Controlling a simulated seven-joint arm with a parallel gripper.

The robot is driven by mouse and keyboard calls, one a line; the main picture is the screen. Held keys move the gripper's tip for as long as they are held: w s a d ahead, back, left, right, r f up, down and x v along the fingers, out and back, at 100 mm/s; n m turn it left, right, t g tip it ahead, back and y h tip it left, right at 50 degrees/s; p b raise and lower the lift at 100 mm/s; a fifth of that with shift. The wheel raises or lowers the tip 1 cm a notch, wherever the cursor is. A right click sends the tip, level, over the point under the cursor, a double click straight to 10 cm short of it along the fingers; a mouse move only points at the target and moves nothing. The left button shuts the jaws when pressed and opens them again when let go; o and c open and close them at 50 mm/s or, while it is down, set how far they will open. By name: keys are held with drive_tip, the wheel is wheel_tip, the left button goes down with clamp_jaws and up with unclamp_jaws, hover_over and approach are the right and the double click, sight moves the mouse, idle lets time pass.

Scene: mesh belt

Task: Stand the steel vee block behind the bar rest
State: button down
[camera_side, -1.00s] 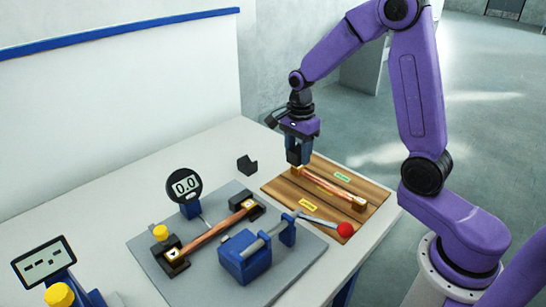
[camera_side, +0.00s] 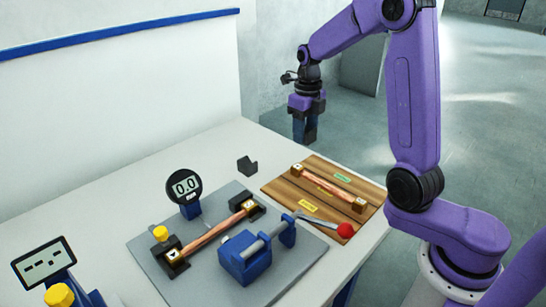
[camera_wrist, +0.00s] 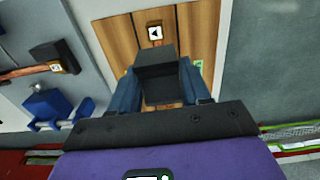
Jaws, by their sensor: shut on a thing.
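My gripper (camera_side: 305,132) is raised above the table's far right edge, beyond the wooden board. In the wrist view its blue fingers (camera_wrist: 160,95) are shut on a dark steel vee block (camera_wrist: 158,68). In the side view the fingers mostly hide it. Another dark notched block (camera_side: 247,165) stands on the bare table, left of the board and behind the grey plate. A copper bar (camera_side: 326,185) lies on the wooden board with a square block at each end. I cannot tell for certain which piece is the bar rest.
The grey plate (camera_side: 150,236) carries a second copper bar (camera_side: 215,232) on dark supports, a dial gauge (camera_side: 184,187) and a blue clamp (camera_side: 243,257) with a red-knobbed lever (camera_side: 345,230). A small display (camera_side: 45,262) stands front left. The table's back left is clear.

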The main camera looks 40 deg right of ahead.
drive_tip(key=w+d+f, duration=0.1)
drive_tip(key=w+f, duration=0.3)
drive_tip(key=w, duration=0.4)
hover_over(273, 157)
wheel_tip(273, 157, down, 5)
drive_tip(key=shift+s+f, duration=0.1)
drive_tip(key=shift+s, duration=0.05)
drive_tip(key=shift+w+f, duration=0.25)
drive_tip(key=shift+f, duration=1.6)
drive_tip(key=shift+f, duration=0.1)
drive_tip(key=c, duration=0.5)
unclamp_jaws()
drive_tip(key=shift+f, duration=0.1)
